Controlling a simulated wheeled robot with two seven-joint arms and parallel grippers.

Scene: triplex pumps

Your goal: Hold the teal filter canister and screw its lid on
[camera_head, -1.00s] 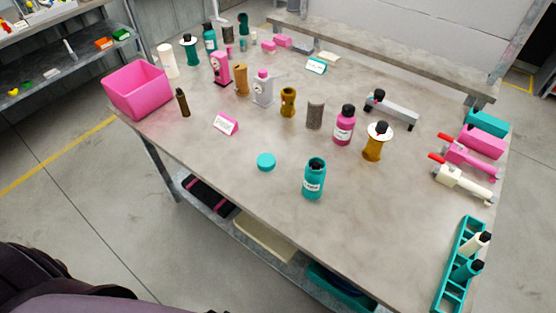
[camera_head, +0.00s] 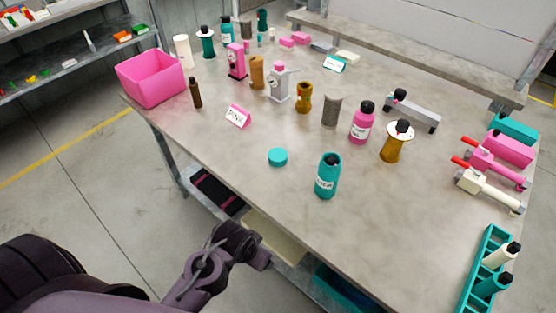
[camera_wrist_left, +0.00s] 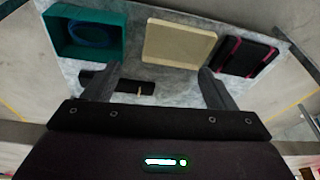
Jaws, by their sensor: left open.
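The teal filter canister (camera_head: 327,176) stands upright near the front edge of the table, with a white label and a dark opening at its top. Its teal lid (camera_head: 278,157) lies flat on the table, to the left of the canister and apart from it. My left arm comes in at the lower left of the head view, in front of the table and below its top. In the left wrist view my left gripper (camera_wrist_left: 157,92) is open and empty, facing the lower shelf. My right gripper is in neither view.
The table (camera_head: 230,160) is clear around canister and lid. A pink bin (camera_head: 150,78) stands at left. A pink bottle (camera_head: 362,122) and an amber spool-shaped part (camera_head: 396,142) stand behind the canister. A teal rack (camera_head: 484,265) sits at right. The lower shelf holds a cream tray (camera_wrist_left: 180,43) and teal bin (camera_wrist_left: 88,35).

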